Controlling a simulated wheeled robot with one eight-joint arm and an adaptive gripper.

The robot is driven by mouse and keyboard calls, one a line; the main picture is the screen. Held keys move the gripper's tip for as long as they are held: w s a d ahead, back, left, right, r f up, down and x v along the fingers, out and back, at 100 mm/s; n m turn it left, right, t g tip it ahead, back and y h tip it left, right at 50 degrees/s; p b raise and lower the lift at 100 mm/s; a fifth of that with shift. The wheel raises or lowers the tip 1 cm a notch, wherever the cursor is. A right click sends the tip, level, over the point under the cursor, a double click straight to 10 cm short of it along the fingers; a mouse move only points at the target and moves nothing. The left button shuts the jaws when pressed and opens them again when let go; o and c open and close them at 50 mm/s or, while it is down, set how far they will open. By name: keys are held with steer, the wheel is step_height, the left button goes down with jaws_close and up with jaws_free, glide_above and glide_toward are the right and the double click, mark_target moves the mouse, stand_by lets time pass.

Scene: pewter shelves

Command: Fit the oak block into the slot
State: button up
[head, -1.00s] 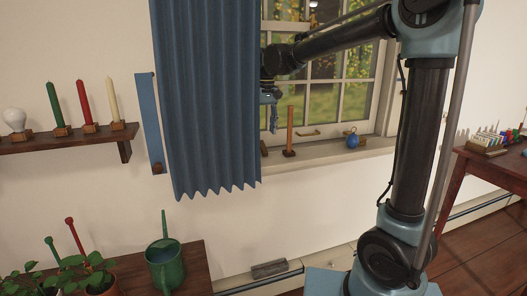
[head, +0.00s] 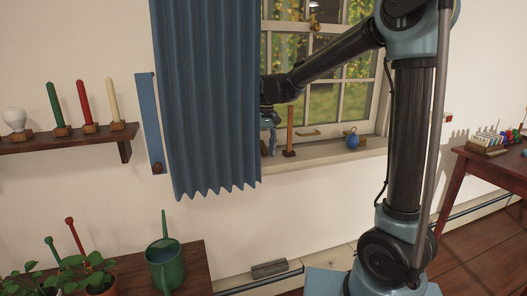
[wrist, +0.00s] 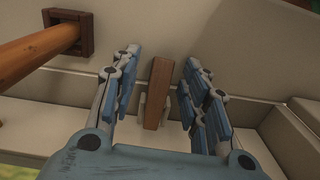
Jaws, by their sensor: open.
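The oak block (wrist: 158,95) is a narrow brown upright piece in the middle of the wrist view. My gripper (wrist: 157,76) is open, with one blue finger on each side of the block and a visible gap to both. Two short pale uprights (wrist: 142,108) flank the block's lower part; I cannot tell whether they form the slot. In the head view my gripper (head: 270,118) hangs low over the window sill at the curtain's right edge. The curtain hides part of it, and the block is not clear there.
A brown rod (head: 290,131) stands in a square base on the sill, just right of my gripper; it also shows in the wrist view (wrist: 35,47). The blue curtain (head: 205,100) hangs close on the left. A blue ball (head: 352,140) sits farther right on the sill.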

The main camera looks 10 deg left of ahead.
mark_target(265, 149)
jaws_close()
steer(key=shift+r, duration=0.1)
step_height(265, 149, up, 10)
stand_by(0.7)
